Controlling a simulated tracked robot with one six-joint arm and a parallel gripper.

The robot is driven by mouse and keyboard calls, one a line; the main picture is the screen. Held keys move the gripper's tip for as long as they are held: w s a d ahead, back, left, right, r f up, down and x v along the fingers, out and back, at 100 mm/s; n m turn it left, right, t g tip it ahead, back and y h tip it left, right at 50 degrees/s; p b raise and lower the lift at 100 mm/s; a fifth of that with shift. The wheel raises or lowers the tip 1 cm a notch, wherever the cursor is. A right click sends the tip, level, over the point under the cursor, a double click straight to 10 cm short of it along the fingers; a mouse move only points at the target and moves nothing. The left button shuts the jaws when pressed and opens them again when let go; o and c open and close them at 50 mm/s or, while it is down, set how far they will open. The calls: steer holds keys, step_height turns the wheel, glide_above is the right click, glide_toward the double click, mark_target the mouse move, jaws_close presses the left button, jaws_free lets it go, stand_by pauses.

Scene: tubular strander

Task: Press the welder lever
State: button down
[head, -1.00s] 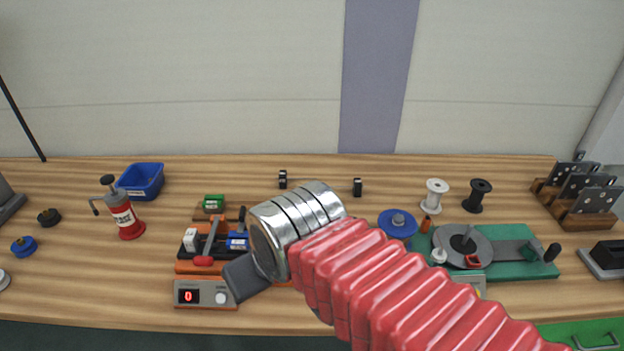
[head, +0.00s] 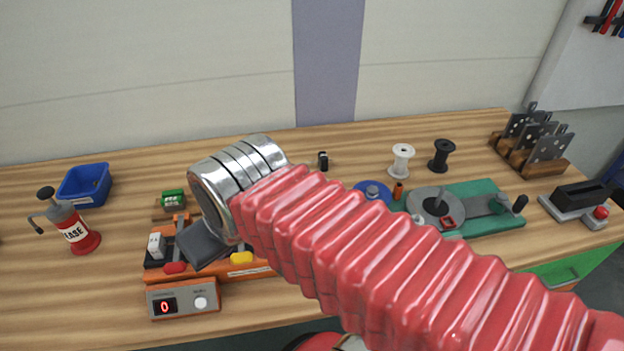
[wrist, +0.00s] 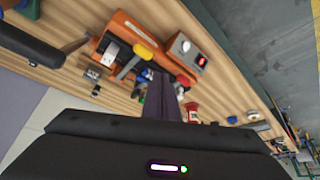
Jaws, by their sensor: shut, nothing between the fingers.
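The orange welder (head: 217,271) stands on the bench, with a red-handled lever (head: 174,267) and a yellow-handled lever (head: 241,258). Its grey control box (head: 184,299) shows a red 0. In the wrist view the welder (wrist: 130,32) lies beyond my fingers, with the yellow handle (wrist: 146,50) close to the tip. My gripper (head: 203,246) is over the welder between the two handles in the head view, shut and empty. It also shows in the wrist view (wrist: 161,80) as one dark closed wedge. It hides the middle of the welder. I cannot tell whether it touches either lever.
A red and grey grease can (head: 76,232) and a blue bin (head: 84,185) stand to the left. A green block (head: 173,198) is behind the welder. A green plate with a grey disc (head: 478,205) and two spools stand to the right.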

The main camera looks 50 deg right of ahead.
steer(key=d+r+m+g, duration=0.3)
steer(key=d+r, duration=0.5)
steer(key=d, duration=0.2)
steer(key=w+d+r+m+g+y, duration=0.1)
steer(key=d+r+m+g, duration=0.2)
steer(key=d+r, duration=0.5)
steer(key=d, duration=0.3)
steer(key=shift+w+d+m+g, duration=0.25)
steer(key=shift+m+g, duration=0.05)
steer(key=shift+g, duration=0.1)
steer(key=s+a+f, duration=0.1)
steer(key=s+f, duration=0.1)
steer(key=f, duration=0.4)
steer(key=s+a+f, duration=0.1)
steer(key=s+f, duration=0.1)
steer(key=f, duration=0.4)
steer(key=shift+a, duration=0.35)
